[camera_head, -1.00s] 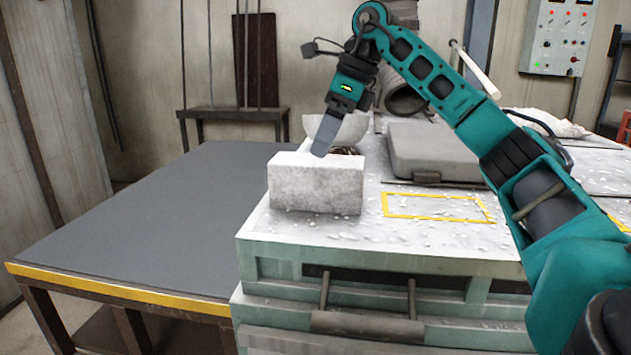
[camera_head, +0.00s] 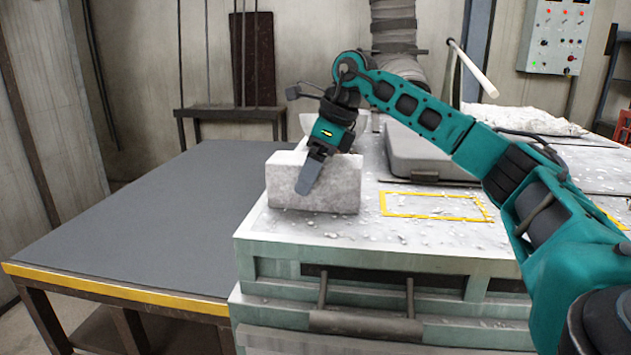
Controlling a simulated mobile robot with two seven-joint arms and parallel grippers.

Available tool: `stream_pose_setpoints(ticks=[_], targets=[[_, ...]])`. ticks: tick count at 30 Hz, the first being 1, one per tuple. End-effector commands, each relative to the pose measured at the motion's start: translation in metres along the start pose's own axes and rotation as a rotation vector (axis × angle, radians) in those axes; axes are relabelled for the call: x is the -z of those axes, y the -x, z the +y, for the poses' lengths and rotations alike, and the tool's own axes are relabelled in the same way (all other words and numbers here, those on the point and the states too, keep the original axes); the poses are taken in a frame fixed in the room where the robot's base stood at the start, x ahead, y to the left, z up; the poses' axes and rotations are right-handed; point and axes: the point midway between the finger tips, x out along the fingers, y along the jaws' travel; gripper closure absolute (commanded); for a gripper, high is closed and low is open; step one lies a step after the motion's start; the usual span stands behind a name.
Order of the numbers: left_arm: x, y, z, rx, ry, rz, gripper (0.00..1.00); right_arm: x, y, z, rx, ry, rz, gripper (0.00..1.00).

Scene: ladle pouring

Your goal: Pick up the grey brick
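The grey brick (camera_head: 340,188) is a pale, speckled block standing on the bench top (camera_head: 400,235) near its left front corner. My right gripper (camera_head: 308,178) reaches down over the brick from above. One dark finger lies across the brick's front face, tilted with its tip toward lower left. The other finger is hidden, so I cannot tell how far apart the fingers are or whether they press on the brick. The brick rests on the bench. My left gripper is not in view.
A dark grey table (camera_head: 140,220) with a yellow front edge stands on the left, bare. A grey slab-like case (camera_head: 430,155) lies behind and right of the brick. A yellow outlined rectangle (camera_head: 440,217) is clear apart from pale chips. A bowl shows partly behind the brick.

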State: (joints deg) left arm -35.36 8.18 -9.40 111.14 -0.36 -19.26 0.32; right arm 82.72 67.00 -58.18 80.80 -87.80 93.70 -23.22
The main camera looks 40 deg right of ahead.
Motion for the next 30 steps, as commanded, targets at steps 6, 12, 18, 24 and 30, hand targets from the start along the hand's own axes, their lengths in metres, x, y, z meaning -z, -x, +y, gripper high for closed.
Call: stream_pose_setpoints(ticks=[6, 12, 18, 24, 30], targets=[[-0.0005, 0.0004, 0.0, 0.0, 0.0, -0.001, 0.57, 0.0, 0.0004, -0.0001, 0.0, 0.0, 0.0, 0.29], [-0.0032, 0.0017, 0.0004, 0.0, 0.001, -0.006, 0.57, -0.0001, 0.0006, -0.0001, 0.0, 0.0, 0.0, 0.48], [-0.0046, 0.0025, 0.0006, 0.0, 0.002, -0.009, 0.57, -0.0001, 0.0008, -0.0002, 0.001, 0.0, 0.0, 0.67], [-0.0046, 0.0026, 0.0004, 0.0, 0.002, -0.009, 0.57, -0.0002, 0.0009, -0.0002, 0.001, 0.0, -0.001, 0.86], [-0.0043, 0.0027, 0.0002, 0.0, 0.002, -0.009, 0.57, -0.0016, 0.0031, -0.0003, 0.003, 0.001, -0.007, 0.86]])
